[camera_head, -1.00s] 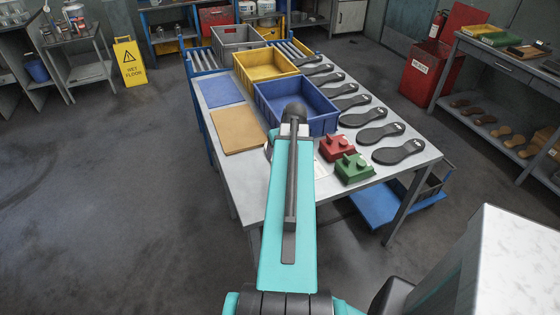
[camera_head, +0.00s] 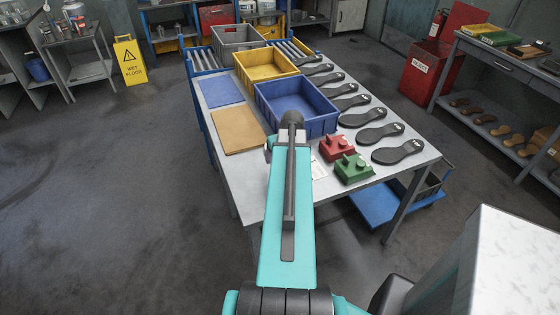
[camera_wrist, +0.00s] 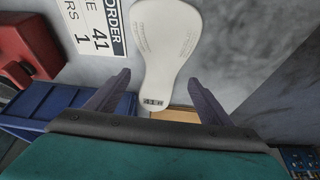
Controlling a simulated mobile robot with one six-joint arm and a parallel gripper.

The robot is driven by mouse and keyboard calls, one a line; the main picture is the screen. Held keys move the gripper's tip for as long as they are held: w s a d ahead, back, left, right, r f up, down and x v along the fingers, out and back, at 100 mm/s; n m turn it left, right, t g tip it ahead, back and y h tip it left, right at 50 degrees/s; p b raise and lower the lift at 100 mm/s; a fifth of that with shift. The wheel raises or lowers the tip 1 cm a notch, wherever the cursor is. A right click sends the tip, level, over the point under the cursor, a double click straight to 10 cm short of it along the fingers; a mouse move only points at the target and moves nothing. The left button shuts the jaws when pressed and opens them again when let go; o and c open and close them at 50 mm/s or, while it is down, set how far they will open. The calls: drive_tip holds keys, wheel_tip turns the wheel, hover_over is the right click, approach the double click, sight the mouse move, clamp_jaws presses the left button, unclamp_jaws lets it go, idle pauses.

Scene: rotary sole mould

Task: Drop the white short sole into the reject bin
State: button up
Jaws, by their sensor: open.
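The white sole (camera_wrist: 170,35) lies on the grey table in the wrist view, its narrow heel end marked with a size label and pointing toward my gripper. My gripper (camera_wrist: 159,77) is open, with one finger on each side of the heel end and a gap visible on both sides. In the head view my arm hides the gripper and most or all of the sole. A red bin (camera_head: 423,75) with a white label stands on the floor beyond the table's right side; I take it as the reject bin.
Blue (camera_head: 300,108), yellow (camera_head: 268,74) and grey (camera_head: 238,38) crates stand along the table. Several black soles (camera_head: 372,134) line its right side. Red (camera_head: 336,147) and green (camera_head: 353,168) blocks sit near an order sheet (camera_wrist: 92,25). A shelf bench (camera_head: 500,65) stands right of the bin.

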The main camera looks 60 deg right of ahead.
drive_tip(key=shift+p+x, duration=0.7)
drive_tip(key=shift+x, duration=1.05)
drive_tip(key=c, duration=1.3)
drive_tip(key=shift+c, duration=0.2)
drive_tip(key=shift+r, duration=0.2)
wheel_tip(320, 180, up, 18)
drive_tip(key=b, duration=0.4)
drive_tip(key=shift+f, duration=0.2)
